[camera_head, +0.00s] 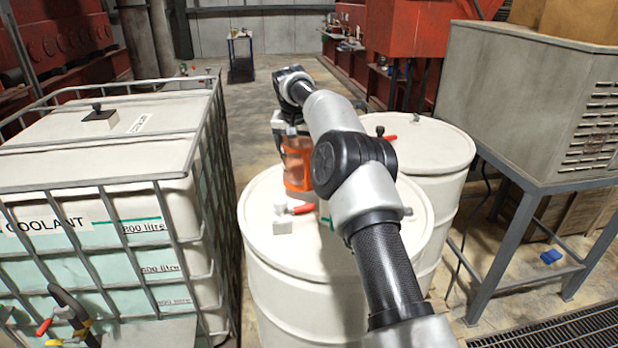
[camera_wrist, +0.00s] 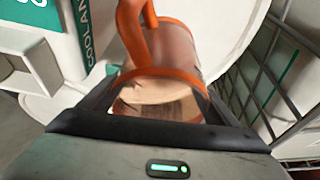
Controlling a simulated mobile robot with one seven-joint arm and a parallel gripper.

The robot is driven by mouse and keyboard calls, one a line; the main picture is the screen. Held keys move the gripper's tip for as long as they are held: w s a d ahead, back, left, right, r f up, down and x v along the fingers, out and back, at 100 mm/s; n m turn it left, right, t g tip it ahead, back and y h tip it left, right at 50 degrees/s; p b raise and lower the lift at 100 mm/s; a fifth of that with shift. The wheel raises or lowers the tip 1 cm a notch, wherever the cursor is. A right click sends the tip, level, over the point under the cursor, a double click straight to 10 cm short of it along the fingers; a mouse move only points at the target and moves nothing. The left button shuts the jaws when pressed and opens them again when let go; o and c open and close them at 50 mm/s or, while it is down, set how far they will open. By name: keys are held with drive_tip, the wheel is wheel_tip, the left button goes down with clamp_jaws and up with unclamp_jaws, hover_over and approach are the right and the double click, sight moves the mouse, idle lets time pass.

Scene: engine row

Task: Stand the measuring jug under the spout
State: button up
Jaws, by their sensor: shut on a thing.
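The measuring jug (camera_head: 297,165) has a see-through body with orange bands and an orange handle. In the head view it is upright at the far edge of the near white drum (camera_head: 268,255); I cannot tell if its base touches the lid. My gripper (camera_head: 284,124) is at the jug's upper part, partly hidden by my arm. In the wrist view the jug (camera_wrist: 172,50) lies between the two dark fingers of my gripper (camera_wrist: 158,92), which is shut on it. A tap with a red handle (camera_head: 303,209) and pale block sits on the drum lid; which spout is meant is unclear.
A caged coolant tank (camera_head: 105,215) stands at left, with a dark tap-like fitting (camera_head: 72,312) at its front. A second drum (camera_head: 430,148) with another red-handled fitting stands behind right. A grey cabinet on a metal stand (camera_head: 515,100) is at right. Open floor (camera_head: 257,115) lies beyond.

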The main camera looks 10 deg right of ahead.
sight(302, 167)
drive_tip(key=shift+f, duration=2.25)
drive_tip(key=shift+f+b, duration=0.15)
drive_tip(key=shift+b, duration=0.15)
drive_tip(key=o, duration=1.1)
